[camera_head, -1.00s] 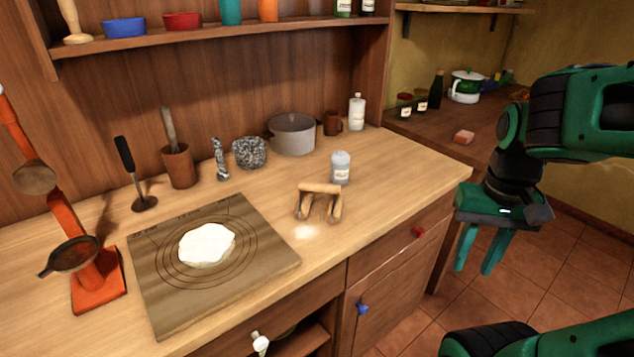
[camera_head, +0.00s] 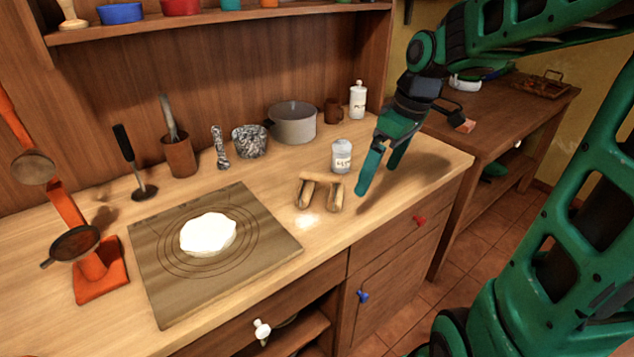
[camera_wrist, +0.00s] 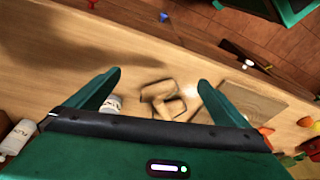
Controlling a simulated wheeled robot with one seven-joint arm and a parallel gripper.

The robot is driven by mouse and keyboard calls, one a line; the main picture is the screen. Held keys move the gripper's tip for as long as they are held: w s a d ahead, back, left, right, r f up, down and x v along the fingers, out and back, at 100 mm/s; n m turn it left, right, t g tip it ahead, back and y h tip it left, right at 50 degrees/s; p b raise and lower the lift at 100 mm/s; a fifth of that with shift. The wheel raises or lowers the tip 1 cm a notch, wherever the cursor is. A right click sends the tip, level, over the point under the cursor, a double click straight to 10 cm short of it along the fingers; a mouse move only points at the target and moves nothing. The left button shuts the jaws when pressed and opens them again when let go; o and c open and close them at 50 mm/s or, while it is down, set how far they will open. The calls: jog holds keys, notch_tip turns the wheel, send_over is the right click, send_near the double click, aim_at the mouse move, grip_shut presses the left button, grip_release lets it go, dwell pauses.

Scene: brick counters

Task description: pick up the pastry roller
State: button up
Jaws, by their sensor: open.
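The pastry roller (camera_head: 320,190) is a small wooden tool on the counter, right of the pastry board. It has a crosspiece and two legs, and a patch of white powder lies in front of it. It also shows in the wrist view (camera_wrist: 163,98), between and beyond my fingers. My gripper (camera_head: 376,172) is open and empty, just right of the roller, with its fingers pointing down over the counter's right part. In the wrist view my gripper (camera_wrist: 160,84) shows its two green fingers wide apart, with the roller in the gap but not touched.
A white-labelled jar (camera_head: 341,156) stands close behind the roller, beside my fingers. A pastry board (camera_head: 165,290) with white dough (camera_head: 208,234) lies left. A grey pot (camera_head: 293,124) and a brown mug (camera_head: 333,110) stand behind. The counter's front edge is near.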

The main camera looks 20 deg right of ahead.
aim_at(321, 182)
jog(key=w+a+n, duration=0.2)
jog(key=w+a+n+y, duration=0.1)
jog(key=w+a+n, duration=0.1)
jog(key=w, duration=0.1)
jog(key=w+a+r+n+y, duration=0.1)
jog(key=w+a, duration=0.1)
jog(key=shift+w+n, duration=0.35)
jog(key=shift+n, duration=0.05)
jog(key=x, duration=0.4)
jog(key=shift+w+a+f, duration=0.1)
jog(key=shift+w+a, duration=0.15)
jog(key=shift+a, duration=0.05)
jog(key=shift+w+x, duration=0.2)
jog(key=shift+x, duration=2.95)
jog(key=shift+c, duration=0.6)
jog(key=c, duration=1.1)
jog(key=shift+r, duration=0.2)
jog(key=shift+c, duration=0.2)
